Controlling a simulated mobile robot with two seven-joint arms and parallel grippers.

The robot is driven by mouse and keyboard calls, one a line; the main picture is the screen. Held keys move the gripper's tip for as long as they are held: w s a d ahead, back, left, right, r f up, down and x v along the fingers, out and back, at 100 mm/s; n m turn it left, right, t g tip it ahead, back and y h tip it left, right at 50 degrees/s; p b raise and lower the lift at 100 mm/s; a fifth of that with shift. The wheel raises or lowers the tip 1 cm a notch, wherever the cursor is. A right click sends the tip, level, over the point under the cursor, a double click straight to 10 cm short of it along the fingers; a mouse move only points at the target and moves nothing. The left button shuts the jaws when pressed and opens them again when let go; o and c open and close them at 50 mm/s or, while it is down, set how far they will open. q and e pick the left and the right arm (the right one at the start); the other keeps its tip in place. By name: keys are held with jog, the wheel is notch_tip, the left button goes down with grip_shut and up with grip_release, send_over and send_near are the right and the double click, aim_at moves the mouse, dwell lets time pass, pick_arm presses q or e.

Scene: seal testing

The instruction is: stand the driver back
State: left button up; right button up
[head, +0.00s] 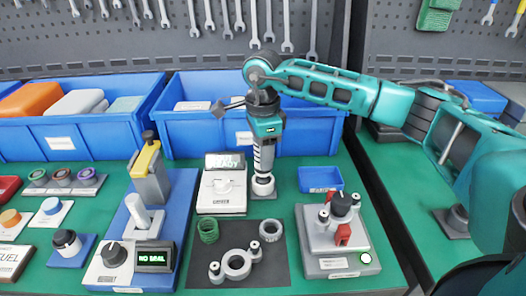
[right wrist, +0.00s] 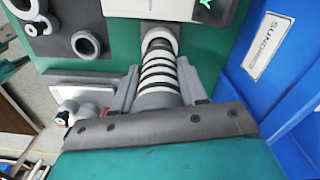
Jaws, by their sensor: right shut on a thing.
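The driver (head: 263,158) looks like a slim upright cylinder with dark and light bands. My right gripper (head: 264,142) points down and is shut on it. In the right wrist view the banded driver (right wrist: 158,76) lies between the two fingers of my right gripper (right wrist: 160,92). The driver's lower end is at a pale ring-shaped holder (head: 263,187) on a small grey base, between the white display unit and the small blue tray. I cannot tell how deep the end sits in the ring. My left gripper is not in view.
A white display unit (head: 222,190) stands close left of the holder, and a small blue tray (head: 321,180) close right. A large blue bin (head: 320,132) is behind. A dark mat (head: 197,272) with rings and a grey clamp unit (head: 338,250) are in front.

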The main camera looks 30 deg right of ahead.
dwell(0.3)
jog(key=o, duration=1.3)
jog(key=shift+f, duration=0.1)
jog(key=shift+c, duration=0.2)
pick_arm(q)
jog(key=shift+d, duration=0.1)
pick_arm(e)
notch_tip(320, 180, up, 2)
jog(key=shift+r+p, duration=0.2)
jog(key=shift+p, duration=0.65)
notch_tip(320, 180, up, 6)
jog(key=p, duration=0.4)
jog(key=shift+r+p, duration=0.45)
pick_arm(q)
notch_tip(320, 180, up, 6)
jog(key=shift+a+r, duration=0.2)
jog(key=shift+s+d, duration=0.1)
pick_arm(e)
jog(key=shift+f, duration=0.1)
